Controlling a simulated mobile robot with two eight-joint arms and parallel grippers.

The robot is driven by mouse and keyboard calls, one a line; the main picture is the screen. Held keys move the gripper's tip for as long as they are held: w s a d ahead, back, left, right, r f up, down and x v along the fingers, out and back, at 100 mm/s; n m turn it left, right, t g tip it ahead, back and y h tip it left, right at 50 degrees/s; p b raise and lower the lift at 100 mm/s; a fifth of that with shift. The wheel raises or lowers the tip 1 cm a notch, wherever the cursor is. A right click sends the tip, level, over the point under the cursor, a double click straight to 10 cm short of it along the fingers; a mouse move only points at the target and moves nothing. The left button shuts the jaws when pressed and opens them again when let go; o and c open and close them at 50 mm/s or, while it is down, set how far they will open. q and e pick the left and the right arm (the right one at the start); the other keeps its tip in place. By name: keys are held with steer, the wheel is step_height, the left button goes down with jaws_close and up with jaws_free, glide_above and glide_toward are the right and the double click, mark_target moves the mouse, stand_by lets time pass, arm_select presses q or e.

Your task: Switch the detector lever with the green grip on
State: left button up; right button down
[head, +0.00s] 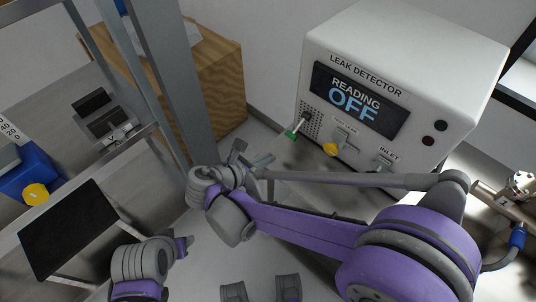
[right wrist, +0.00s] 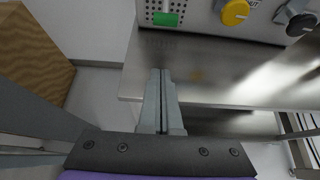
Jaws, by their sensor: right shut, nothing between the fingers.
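The detector lever with the green grip (head: 291,134) sticks out from the lower left of the leak detector's front and angles downward. Its green grip (right wrist: 166,19) also shows at the top of the right wrist view. The white leak detector (head: 440,60) has a display (head: 358,100) that reads "READING OFF". My right gripper (head: 264,160) is in front of the detector, below and left of the green grip. In the right wrist view, its fingers (right wrist: 163,72) are together, empty and apart from the grip. My left gripper is not visible.
A yellow knob (head: 330,149) and a black inlet knob (head: 383,163) sit right of the lever. A steel bench top (right wrist: 205,75) lies under the detector. A metal frame post (head: 168,80) and a wooden box (head: 215,80) stand at left.

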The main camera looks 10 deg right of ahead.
mark_target(282, 159)
steer(key=x, duration=0.7)
steer(key=shift+w+d+f+b, duration=0.15)
steer(key=shift+d+f+b, duration=0.1)
steer(key=shift+b, duration=0.1)
step_height(282, 159, up, 3)
steer(key=shift+w+d+f+p, duration=0.1)
steer(key=shift+w+d+p, duration=0.05)
steer(key=shift+p, duration=0.2)
steer(key=shift+w+d+r, duration=0.1)
steer(key=shift+r, duration=0.6)
steer(key=shift+r+g+y+p, duration=0.3)
steer(key=shift+r+p, duration=0.05)
steer(key=shift+p, duration=0.3)
steer(key=shift+r, duration=0.1)
